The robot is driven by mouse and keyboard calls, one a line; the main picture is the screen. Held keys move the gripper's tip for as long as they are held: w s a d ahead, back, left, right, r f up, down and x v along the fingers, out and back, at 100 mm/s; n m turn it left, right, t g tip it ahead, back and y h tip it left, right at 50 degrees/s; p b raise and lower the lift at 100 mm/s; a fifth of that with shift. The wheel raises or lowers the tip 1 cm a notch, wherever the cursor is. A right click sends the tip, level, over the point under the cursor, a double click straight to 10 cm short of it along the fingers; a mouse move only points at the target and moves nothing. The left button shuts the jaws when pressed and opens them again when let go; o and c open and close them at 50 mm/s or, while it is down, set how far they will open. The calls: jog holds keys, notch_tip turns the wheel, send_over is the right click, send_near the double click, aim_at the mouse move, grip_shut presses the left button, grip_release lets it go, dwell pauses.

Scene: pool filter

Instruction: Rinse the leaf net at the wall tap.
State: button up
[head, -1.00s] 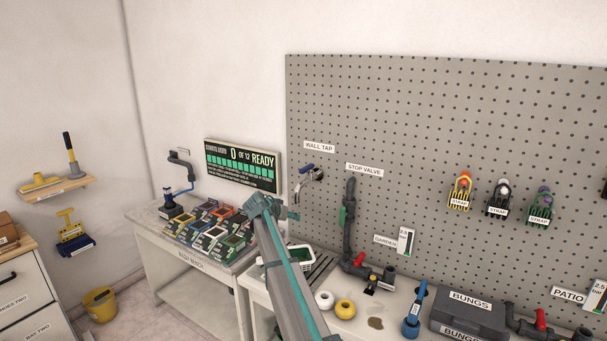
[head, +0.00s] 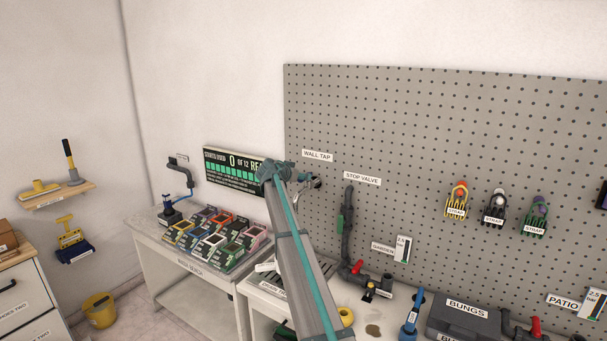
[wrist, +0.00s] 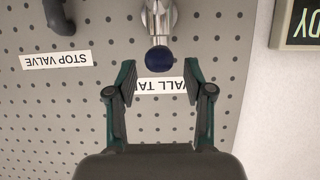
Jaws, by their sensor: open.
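The wall tap (head: 316,183) is on the pegboard under its WALL TAP label, partly hidden by my gripper (head: 298,177). In the wrist view, which looks upside down, the tap's blue handle end (wrist: 158,59) lies between the fingertips of my gripper (wrist: 159,75) or just beyond them. The jaws are open with nothing held, and I see no contact with the handle. I cannot make out the leaf net for certain; my arm hides part of the bench below the tap.
The stop valve pipe (head: 347,230) rises right of the tap. The wash bench (head: 190,265) carries several coloured boxes at left. A status board (head: 232,170) hangs behind my wrist. A yellow ring (head: 346,316) and a BUNGS case (head: 466,318) are on the right bench.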

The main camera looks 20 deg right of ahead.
jog(key=shift+p+x, duration=0.3)
jog(key=shift+x, duration=1)
jog(key=shift+c, duration=0.2)
grip_shut()
